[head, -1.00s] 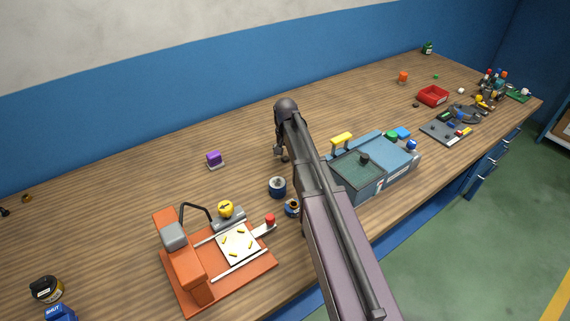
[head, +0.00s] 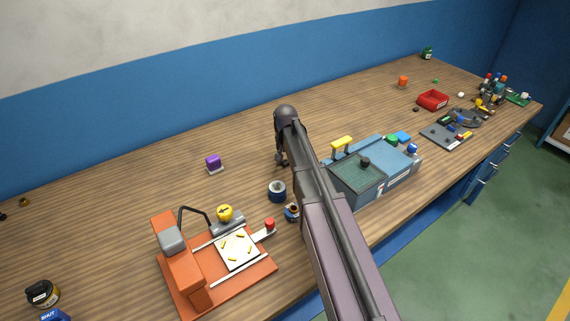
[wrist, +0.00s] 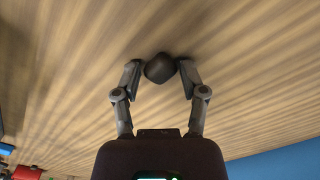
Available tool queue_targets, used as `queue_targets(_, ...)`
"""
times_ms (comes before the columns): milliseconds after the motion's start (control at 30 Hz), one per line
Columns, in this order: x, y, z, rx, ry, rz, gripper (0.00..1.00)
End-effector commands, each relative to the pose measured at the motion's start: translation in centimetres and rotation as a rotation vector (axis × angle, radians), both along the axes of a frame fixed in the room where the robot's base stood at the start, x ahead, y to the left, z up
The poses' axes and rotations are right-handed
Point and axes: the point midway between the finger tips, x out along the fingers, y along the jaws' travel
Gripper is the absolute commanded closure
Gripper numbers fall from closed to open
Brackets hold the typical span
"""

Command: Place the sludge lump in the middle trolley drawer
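A dark, rounded lump, which looks like the sludge lump (wrist: 159,68), sits between my fingertips in the wrist view. My gripper (wrist: 160,73) appears shut on it, with a finger against each side. In the head view my gripper (head: 281,158) hangs low over the middle of the wooden bench, partly hidden by my arm, and the lump cannot be made out there. Blue drawer fronts (head: 487,172) show below the bench's right-hand edge. No middle trolley drawer can be clearly identified.
A purple block (head: 213,162) sits left of my gripper. A red tray (head: 432,99) is farther right. Green floor (head: 470,240) lies open at right.

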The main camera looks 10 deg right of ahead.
Motion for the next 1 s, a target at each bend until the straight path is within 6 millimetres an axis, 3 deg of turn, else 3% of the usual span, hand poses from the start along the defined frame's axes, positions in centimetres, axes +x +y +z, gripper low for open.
queue_targets(233, 0.0, 0.0, 0.0, 0.0, 0.0, 0.0, 0.77)
queue_targets(267, 0.0, 0.0, 0.0, 0.0, 0.0, 0.0, 0.81)
queue_targets(633, 0.0, 0.0, 0.4, 0.0, 0.0, 0.0, 0.81)
queue_targets(1000, 0.0, 0.0, 2.9, 0.0, 0.0, 0.0, 0.81)
